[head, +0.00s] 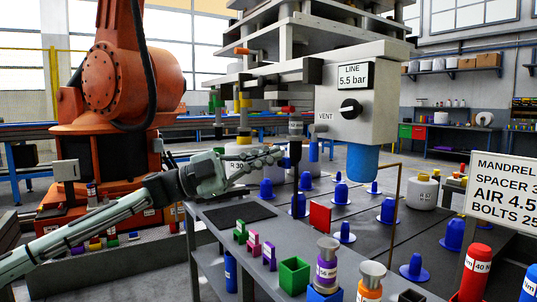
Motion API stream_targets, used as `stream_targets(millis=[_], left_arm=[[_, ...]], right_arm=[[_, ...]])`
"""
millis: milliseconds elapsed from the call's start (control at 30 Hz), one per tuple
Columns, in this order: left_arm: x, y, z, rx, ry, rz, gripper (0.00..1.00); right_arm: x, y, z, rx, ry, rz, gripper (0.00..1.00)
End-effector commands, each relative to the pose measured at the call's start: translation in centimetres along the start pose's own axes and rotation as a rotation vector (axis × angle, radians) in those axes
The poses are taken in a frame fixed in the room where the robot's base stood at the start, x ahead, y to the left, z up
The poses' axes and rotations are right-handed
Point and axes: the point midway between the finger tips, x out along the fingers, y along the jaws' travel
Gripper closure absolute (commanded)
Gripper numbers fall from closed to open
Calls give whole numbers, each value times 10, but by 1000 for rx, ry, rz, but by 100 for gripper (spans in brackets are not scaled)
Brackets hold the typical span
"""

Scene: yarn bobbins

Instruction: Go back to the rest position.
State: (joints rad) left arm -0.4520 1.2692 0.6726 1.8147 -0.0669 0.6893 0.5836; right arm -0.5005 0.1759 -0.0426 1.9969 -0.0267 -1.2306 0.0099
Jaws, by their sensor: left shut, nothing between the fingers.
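My left arm comes in from the left, and my left gripper (272,157) is shut and empty. It is in the air over the left part of the grey table (222,197), with its fingers pointing right. A white bobbin marked R 30 (236,152) shows partly behind the gripper. My right gripper is out of the picture.
Blue spindles (388,211) stand on the table, with a red plate (320,217) among them. A green box (294,275) and small coloured pieces are at the near edge. A grey machine (358,92) hangs above. An orange robot (108,80) stands behind left.

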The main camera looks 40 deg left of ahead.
Motion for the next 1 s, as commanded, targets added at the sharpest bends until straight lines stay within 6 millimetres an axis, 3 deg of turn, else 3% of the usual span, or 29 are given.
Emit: stream_targets(millis=[567, 667, 767, 867, 1000], left_arm=[[-2, 1, 4, -5, -11, -10, 100], [-13, 8, 29, -30, -80, -64, 100], [-37, 27, 76, -81, -224, -159, 100], [-72, 62, 130, -151, -416, -258, 100], [-124, 133, 192, -257, -692, -345, 100]], right_arm=[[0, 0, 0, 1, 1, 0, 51], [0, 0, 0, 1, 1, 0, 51], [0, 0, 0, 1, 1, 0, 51], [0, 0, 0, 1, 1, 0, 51], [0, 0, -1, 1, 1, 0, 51]])
